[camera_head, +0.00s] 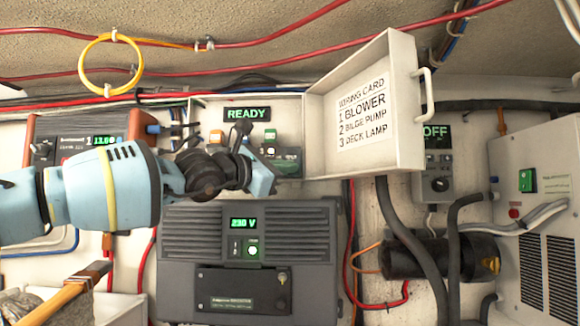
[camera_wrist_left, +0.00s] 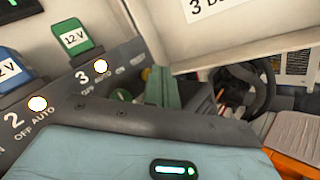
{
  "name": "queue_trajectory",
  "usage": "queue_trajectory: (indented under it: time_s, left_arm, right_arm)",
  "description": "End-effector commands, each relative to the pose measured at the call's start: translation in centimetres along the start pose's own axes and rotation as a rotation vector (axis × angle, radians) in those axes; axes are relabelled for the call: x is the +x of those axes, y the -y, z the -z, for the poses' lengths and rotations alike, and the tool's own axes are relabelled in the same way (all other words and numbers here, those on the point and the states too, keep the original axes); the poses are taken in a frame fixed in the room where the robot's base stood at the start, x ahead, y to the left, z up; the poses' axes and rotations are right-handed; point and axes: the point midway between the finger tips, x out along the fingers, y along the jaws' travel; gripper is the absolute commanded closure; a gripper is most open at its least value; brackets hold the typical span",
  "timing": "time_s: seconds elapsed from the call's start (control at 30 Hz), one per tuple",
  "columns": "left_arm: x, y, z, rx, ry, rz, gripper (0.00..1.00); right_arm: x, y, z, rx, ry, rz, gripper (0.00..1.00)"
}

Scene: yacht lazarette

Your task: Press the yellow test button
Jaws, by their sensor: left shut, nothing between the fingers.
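I cannot make out a button that is clearly yellow in either view. In the left wrist view a dark switch panel (camera_wrist_left: 62,93) carries the numbers 2 and 3 with OFF and AUTO marks. A glowing pale round spot (camera_wrist_left: 38,103) sits by number 2 and another pale round spot (camera_wrist_left: 101,66) by number 3. My left gripper (camera_head: 262,176) is shut and empty, in front of the open box below the READY sign (camera_head: 247,114). It hides part of that box's inside. My right gripper is not in view.
The open white lid (camera_head: 412,105) with the wiring card (camera_head: 362,112) stands just right of my left gripper. A grey unit (camera_head: 180,240) reading 230 V is below. An OFF control box (camera_head: 437,175) and dark hoses are at right. A wooden-handled tool (camera_head: 80,287) lies lower left.

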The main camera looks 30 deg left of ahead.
Motion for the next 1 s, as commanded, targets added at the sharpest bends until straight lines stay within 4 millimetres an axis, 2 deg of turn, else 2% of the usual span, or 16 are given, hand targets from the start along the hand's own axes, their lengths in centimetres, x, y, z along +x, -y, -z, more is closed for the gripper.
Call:
queue_trajectory:
  time_s: [1.0]
  left_arm:
    - [0.26, -0.09, 0.21, 0.001, -0.002, 0.001, 1.0]
  right_arm:
    - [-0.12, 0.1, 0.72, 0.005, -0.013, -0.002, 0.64]
